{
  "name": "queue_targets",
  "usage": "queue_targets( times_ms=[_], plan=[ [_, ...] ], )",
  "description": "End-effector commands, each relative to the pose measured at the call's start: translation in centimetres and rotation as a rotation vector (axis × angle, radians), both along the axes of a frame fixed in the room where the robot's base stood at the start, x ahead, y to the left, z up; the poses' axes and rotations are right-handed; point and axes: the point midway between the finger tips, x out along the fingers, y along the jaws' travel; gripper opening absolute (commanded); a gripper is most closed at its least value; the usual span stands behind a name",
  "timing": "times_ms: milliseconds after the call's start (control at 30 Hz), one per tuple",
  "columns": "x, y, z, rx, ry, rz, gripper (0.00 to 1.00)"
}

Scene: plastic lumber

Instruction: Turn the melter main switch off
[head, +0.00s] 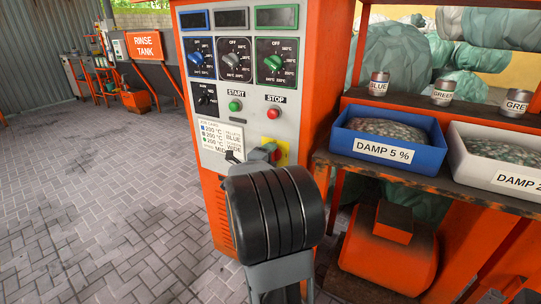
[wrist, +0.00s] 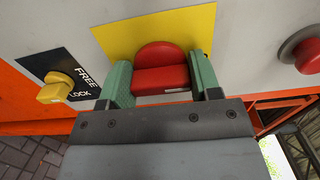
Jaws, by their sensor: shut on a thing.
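The melter main switch is a red rotary knob (wrist: 160,77) with a raised bar on a yellow plate (wrist: 112,38). In the wrist view the bar lies level across the picture, between my two green fingers. My gripper (wrist: 162,82) is shut on the knob, one finger at each end of the bar. In the head view my gripper (head: 262,154) reaches the lower part of the melter's grey panel (head: 210,119). There my arm hides most of the switch, and part of the yellow plate (head: 284,153) shows beside it.
A yellow FREE/LOCK knob (wrist: 62,88) sits left of the switch in the wrist view, and a red button (wrist: 307,50) sits right. Dials and START and STOP buttons (head: 274,113) are above. A shelf with a blue DAMP 5 % bin (head: 388,169) stands right. The floor left is clear.

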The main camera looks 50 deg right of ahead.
Motion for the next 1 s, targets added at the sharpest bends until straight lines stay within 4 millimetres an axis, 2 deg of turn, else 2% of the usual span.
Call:
queue_targets(
  times_ms=[567, 600, 833, 1000],
  plan=[
    [0.09, 0.06, -0.03, -0.006, 0.025, 0.004, 0.34],
    [0.09, 0.06, -0.04, -0.006, 0.025, 0.004, 0.61],
    [0.01, 0.0, -0.03, -0.006, 0.023, 0.001, 0.83],
    [0.0, -0.02, -0.02, -0.006, 0.023, 0.0, 0.83]
  ],
)
